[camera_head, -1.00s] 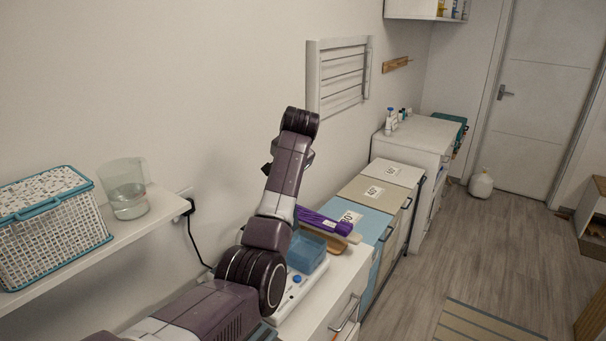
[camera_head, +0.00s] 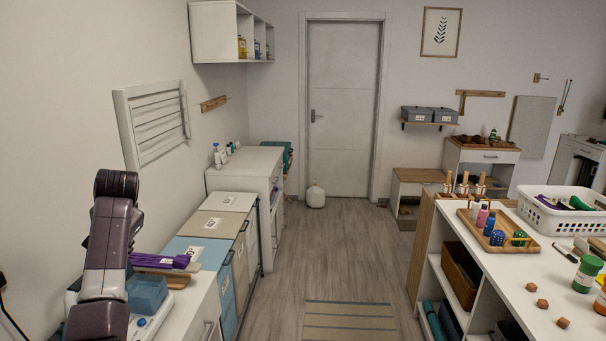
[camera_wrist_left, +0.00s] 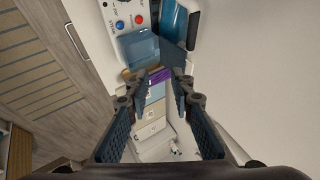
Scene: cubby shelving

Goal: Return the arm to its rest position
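My left arm (camera_head: 108,250) rises from the lower left of the head view, bent upward beside the wall. Its gripper is hidden behind the arm there. In the left wrist view my left gripper (camera_wrist_left: 168,85) has its two fingers wide apart with nothing between them. Beyond the fingers lie a blue tub (camera_wrist_left: 137,46), a purple item (camera_wrist_left: 160,76) and the counter. My right arm and right gripper do not show in either view.
A white counter with a blue tub (camera_head: 147,291) and purple item (camera_head: 160,261) is close to my left arm. Lidded bins (camera_head: 213,225) stand beyond it. A shelf unit with a wooden tray (camera_head: 497,233) and white basket (camera_head: 565,215) is at right. The floor between (camera_head: 335,245) is open.

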